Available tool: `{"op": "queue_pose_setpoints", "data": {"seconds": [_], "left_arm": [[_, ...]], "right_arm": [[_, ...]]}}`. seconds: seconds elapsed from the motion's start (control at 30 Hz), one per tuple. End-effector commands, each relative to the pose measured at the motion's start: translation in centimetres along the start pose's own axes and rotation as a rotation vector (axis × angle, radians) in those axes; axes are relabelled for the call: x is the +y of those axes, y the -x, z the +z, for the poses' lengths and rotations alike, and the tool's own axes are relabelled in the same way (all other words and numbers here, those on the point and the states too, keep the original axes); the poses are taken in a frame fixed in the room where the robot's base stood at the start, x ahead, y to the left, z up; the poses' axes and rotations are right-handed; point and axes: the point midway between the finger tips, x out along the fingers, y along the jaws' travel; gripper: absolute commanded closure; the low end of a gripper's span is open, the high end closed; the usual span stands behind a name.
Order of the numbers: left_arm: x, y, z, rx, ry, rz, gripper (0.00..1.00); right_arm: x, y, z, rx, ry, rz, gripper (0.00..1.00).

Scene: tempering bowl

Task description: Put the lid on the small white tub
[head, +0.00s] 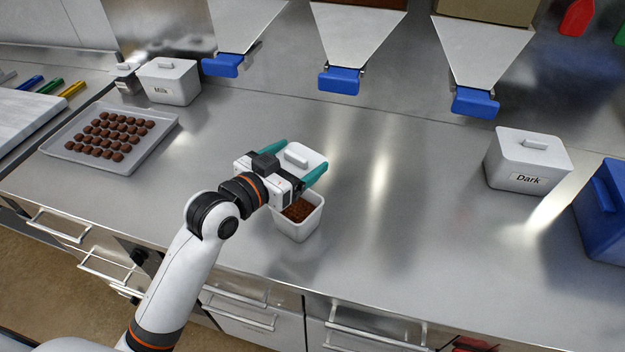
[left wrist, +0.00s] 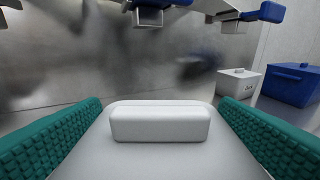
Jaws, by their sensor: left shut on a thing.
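The small white tub (head: 299,224) stands on the steel counter near its front edge, with brown bits inside. My left gripper (head: 298,160) has its two teal fingers shut on the white lid (head: 305,155). The lid has a raised bar handle on top and is held above the tub, toward its back side. The tub's front part is uncovered, and my gripper hides some of its back. In the left wrist view the lid (left wrist: 160,160) lies between the teal fingers with its handle across the middle. My right gripper is not in view.
A lidded "Milk" tub (head: 170,84) and a tray of chocolates (head: 60,158) stand at left. A lidded "Dark" tub (head: 520,172) and a blue container (head: 603,220) stand at right. Hoppers with blue spouts (head: 339,80) hang at the back. The counter between is clear.

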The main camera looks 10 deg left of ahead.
Motion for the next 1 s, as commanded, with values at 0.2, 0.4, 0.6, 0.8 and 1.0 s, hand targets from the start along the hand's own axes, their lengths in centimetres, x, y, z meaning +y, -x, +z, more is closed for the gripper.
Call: {"op": "queue_pose_setpoints", "data": {"seconds": [0.2,0.4,0.6,0.8,1.0], "left_arm": [[0.0,-0.6,-4.3,0.007,0.003,-0.002,0.37],[0.0,-0.9,-6.2,0.006,0.001,-0.002,0.37],[0.0,-1.2,-8.9,0.005,0.001,-0.001,0.37],[0.0,-1.3,-9.3,0.001,0.000,-0.001,0.37],[0.0,-1.4,-9.6,0.002,-0.001,-0.001,0.37]], "right_arm": [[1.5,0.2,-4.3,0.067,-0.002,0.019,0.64],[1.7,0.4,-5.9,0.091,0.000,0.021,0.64],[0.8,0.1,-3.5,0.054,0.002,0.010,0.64],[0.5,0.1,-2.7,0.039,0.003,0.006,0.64],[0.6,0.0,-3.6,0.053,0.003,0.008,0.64]]}}
